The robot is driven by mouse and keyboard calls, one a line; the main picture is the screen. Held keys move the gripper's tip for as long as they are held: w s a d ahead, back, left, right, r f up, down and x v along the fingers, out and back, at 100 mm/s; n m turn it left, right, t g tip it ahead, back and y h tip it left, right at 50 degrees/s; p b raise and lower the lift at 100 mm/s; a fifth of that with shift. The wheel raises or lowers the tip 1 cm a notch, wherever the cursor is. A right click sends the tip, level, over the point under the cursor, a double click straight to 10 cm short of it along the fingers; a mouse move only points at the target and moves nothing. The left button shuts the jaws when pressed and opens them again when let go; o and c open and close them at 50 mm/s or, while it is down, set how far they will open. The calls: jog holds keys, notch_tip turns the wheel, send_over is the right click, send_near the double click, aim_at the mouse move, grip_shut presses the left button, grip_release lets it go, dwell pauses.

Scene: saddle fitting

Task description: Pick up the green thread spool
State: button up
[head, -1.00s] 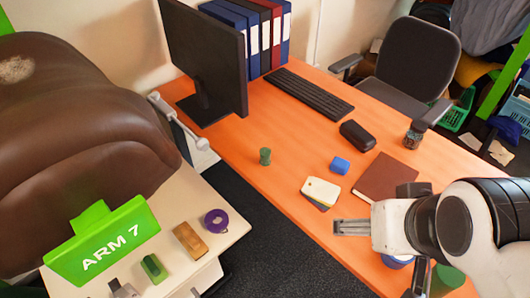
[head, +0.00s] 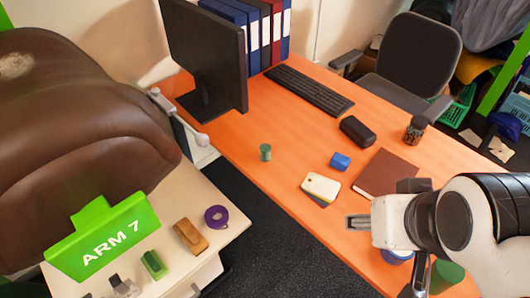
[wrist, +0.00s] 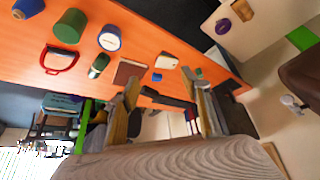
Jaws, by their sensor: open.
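The green thread spool (head: 265,152) stands upright on the orange desk, left of centre in the head view. It is small and partly covered by a finger in the wrist view, beyond the fingertips (wrist: 198,72). My gripper (head: 354,222) is at the desk's front right, well to the right of the spool and nearer the camera. In the wrist view its two fingers (wrist: 160,88) are spread apart with nothing between them.
On the orange desk (head: 215,140) lie a blue spool-like piece (head: 341,161), light cards (head: 321,187), a brown notebook (head: 384,173) and a dark case (head: 357,131). A monitor (head: 205,60) stands behind. Desk around the green spool is clear.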

jog(key=shift+w, duration=0.15)
jog(key=n+t+y, duration=0.1)
jog(key=t+y, duration=0.1)
jog(key=t, duration=0.4)
send_over(267, 153)
jog(key=s+d, duration=0.5)
jog(key=s, duration=0.1)
notch_tip(267, 153, down, 18)
jog(key=a+f, duration=0.1)
jog(key=f, duration=0.2)
jog(key=a+f+t, duration=0.1)
jog(key=f, duration=0.3)
jog(key=w+a+f+n+t, duration=0.1)
jog(key=f, duration=0.3)
jog(key=shift+a+y, duration=0.25)
jog(key=shift+y, duration=0.05)
jog(key=shift+s+a+f, duration=0.15)
jog(key=shift+f, duration=0.35)
jog(key=shift+x, duration=1.3)
